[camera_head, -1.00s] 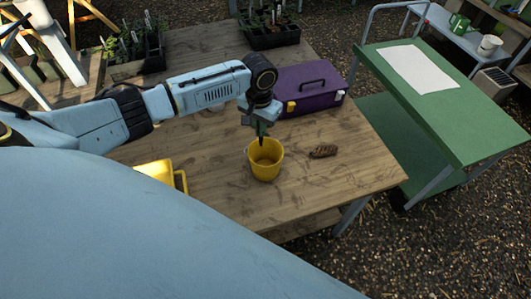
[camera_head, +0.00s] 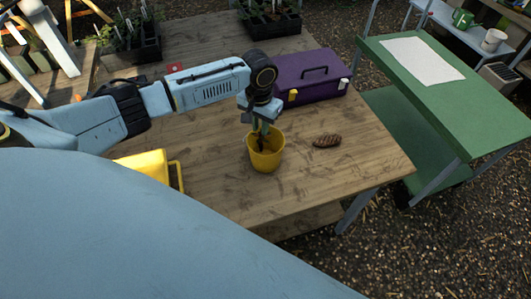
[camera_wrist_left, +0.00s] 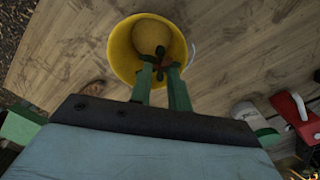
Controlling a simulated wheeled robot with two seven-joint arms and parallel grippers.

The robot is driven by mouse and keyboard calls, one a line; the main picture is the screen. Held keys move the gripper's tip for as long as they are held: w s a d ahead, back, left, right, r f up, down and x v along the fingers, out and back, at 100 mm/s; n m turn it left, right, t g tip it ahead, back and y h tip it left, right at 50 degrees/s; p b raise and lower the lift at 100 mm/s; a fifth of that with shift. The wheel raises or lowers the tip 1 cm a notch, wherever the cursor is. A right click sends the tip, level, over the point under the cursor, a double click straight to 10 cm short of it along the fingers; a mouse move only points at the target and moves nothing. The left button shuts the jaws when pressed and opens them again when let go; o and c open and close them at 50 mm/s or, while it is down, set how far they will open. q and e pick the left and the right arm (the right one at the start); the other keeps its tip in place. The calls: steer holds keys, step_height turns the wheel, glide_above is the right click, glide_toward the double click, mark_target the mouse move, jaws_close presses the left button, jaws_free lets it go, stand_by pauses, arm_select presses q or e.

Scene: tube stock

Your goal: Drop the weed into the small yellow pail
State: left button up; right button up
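The small yellow pail (camera_head: 265,158) stands upright on the wooden table; the left wrist view looks down into its mouth (camera_wrist_left: 120,50). My left gripper (camera_head: 262,136) points down at the pail's mouth. In the left wrist view its two green fingers (camera_wrist_left: 160,68) reach over the pail with a gap between their tips, so it looks open. A small dark and reddish-brown thing (camera_wrist_left: 160,51), perhaps the weed, shows at the fingertips inside the pail's outline. I cannot tell whether it touches a finger or the pail's bottom. My right gripper is out of view.
A brown ridged object (camera_head: 327,141) lies right of the pail. A purple toolbox (camera_head: 312,90) stands behind it. A yellow container (camera_head: 143,168) is at left, partly hidden by my body. A green cart (camera_head: 440,105) stands right of the table. Bare wood lies in front of the pail.

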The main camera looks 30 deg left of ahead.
arm_select(q)
steer(key=shift+o, duration=1.2)
step_height(320, 180, up, 13)
steer(key=shift+r, duration=0.2)
